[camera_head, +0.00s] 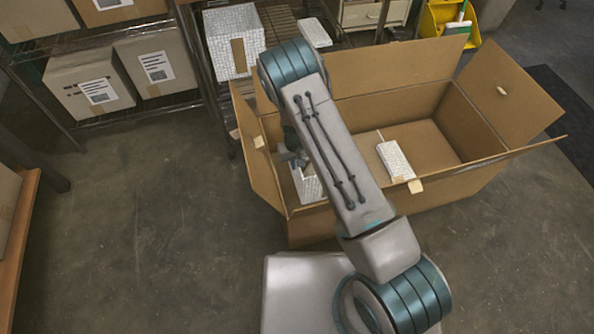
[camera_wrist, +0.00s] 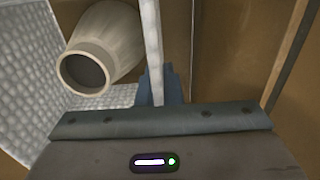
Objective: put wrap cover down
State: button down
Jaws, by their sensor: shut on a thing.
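My gripper (camera_wrist: 158,88) is shut on the wrap cover (camera_wrist: 151,40), a thin white panel seen edge-on between the fingers in the wrist view. Left of the cover is an open bubble-wrapped box (camera_wrist: 32,60) holding a cream, hollow-ended lamp part (camera_wrist: 105,45). I cannot tell whether the cover touches this box. In the head view my gripper (camera_head: 292,157) is low inside the left end of the big open carton (camera_head: 345,110), mostly behind my arm. A white wrapped piece (camera_head: 308,186) shows just below it; the held cover cannot be made out there.
Another white wrapped slab (camera_head: 395,160) lies in the carton's right half. The carton's flaps stand open, and its brown wall (camera_wrist: 235,50) is close on the right in the wrist view. A shelf behind holds a wrapped box (camera_head: 235,40) and a white slab (camera_head: 314,32).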

jog(key=shift+f+b, duration=0.55)
jog(key=shift+f, duration=1.05)
jog(key=shift+f, duration=0.2)
jog(key=c, duration=1.6)
grip_release()
jog(key=shift+r, duration=0.15)
